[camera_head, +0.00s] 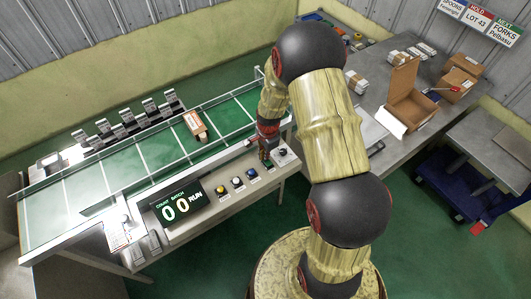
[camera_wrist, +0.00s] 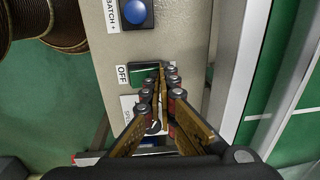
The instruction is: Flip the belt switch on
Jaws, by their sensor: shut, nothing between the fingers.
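The belt switch (camera_wrist: 143,72) is a small rocker with a green face beside an "OFF" label on the beige control panel, seen in the wrist view. My gripper (camera_wrist: 160,72) is shut and empty, its fingertips over the right part of the switch and hiding it. I cannot tell whether the tips touch it or which way it is set. In the head view my gripper (camera_head: 264,158) points down at the right part of the panel (camera_head: 212,203), and the switch is hidden there.
A blue button (camera_wrist: 136,12) marked "BATCH +" sits near the switch. A display (camera_head: 179,207) reads "00" and "RUN". The green conveyor belt (camera_head: 118,167) carries a small box (camera_head: 195,125) behind the panel. A grey table with an open carton (camera_head: 405,107) stands at right.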

